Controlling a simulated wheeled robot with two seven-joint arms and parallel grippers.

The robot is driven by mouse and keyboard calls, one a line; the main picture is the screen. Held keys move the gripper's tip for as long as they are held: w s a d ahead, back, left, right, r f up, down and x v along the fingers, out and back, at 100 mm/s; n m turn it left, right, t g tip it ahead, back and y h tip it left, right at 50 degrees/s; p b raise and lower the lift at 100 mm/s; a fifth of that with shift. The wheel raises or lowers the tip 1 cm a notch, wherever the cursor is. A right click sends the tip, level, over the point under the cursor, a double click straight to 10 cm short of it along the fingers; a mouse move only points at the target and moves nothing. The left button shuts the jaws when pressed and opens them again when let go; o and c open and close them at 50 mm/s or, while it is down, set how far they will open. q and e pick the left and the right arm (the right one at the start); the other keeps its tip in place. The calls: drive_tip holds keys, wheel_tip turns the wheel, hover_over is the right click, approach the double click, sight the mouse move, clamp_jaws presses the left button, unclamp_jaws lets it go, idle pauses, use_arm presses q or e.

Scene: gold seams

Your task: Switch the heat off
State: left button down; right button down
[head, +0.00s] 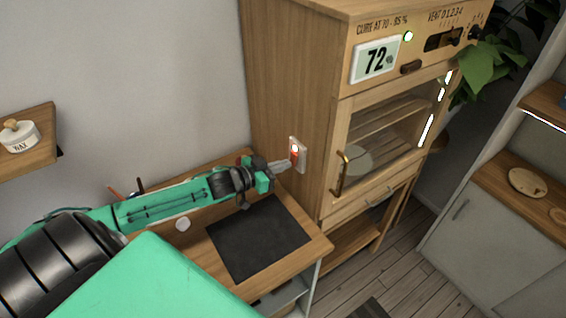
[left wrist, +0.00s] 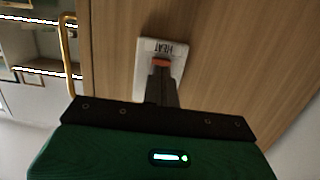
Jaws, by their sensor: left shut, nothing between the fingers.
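The heat switch (head: 299,154) is a white plate with an orange-red rocker on the left side of the wooden cabinet (head: 290,85). Whether the tips touch the rocker I cannot tell. A small light shows on the switch. My right gripper is not in view.
The cabinet has a display (head: 376,60) reading 72, a lit green lamp (head: 408,36) and a glass door with a brass handle (head: 342,174). A bench with a dark mat (head: 258,238) lies below my left arm. A shelf with a wax jar (head: 19,136) is at left.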

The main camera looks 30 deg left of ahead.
use_arm(q)
drive_tip(key=shift+w+d, duration=0.1)
drive_tip(key=shift+w, duration=0.2)
drive_tip(key=t+b, duration=0.1)
drive_tip(key=b, duration=0.1)
drive_tip(key=t+b, duration=0.1)
drive_tip(key=b, duration=0.1)
drive_tip(key=shift+w+f+h, duration=0.2)
drive_tip(key=shift+f+h, duration=0.05)
drive_tip(key=shift+h, duration=0.15)
